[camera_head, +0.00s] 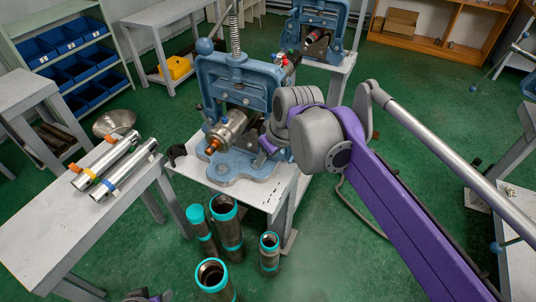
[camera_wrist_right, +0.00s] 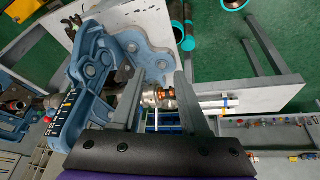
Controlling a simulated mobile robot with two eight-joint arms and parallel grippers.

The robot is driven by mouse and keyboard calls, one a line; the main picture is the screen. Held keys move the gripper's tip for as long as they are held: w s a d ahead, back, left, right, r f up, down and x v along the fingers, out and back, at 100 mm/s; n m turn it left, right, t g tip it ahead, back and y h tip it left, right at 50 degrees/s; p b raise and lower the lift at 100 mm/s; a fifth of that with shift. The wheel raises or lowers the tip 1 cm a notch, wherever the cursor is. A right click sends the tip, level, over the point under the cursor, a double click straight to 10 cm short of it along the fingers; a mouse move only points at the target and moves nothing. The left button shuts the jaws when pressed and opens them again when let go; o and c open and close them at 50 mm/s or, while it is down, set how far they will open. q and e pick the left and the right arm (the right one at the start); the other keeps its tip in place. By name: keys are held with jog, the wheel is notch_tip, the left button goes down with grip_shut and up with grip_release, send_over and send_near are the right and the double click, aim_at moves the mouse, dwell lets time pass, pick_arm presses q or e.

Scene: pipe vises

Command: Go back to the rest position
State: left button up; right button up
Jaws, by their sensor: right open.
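My right arm (camera_head: 385,195) reaches in from the lower right to the blue pipe vise (camera_head: 238,85) on the white bench (camera_head: 285,190). A steel fitting with a copper-coloured end (camera_head: 230,130) sits in the vise. My right gripper (camera_wrist_right: 160,76) is open, its two fingers apart on either side of the fitting (camera_wrist_right: 158,96) as seen in the right wrist view. I cannot tell whether either finger touches it. In the head view the wrist hides most of the gripper. My left gripper is not clearly in view.
Several teal-ended pipes (camera_head: 226,222) stand on the floor before the bench. A second blue vise (camera_head: 318,20) stands behind.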

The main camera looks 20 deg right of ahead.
jog(key=s+d+f+m+p, duration=0.1)
jog(key=s+f+m, duration=0.1)
jog(key=s+f, duration=0.5)
jog(key=s+d+f+m+h+p, duration=0.1)
jog(key=s+f+m, duration=0.1)
jog(key=s+f, duration=0.5)
jog(key=s, duration=0.4)
jog(key=shift+s+m+t, duration=0.35)
jog(key=shift+m+t, duration=0.05)
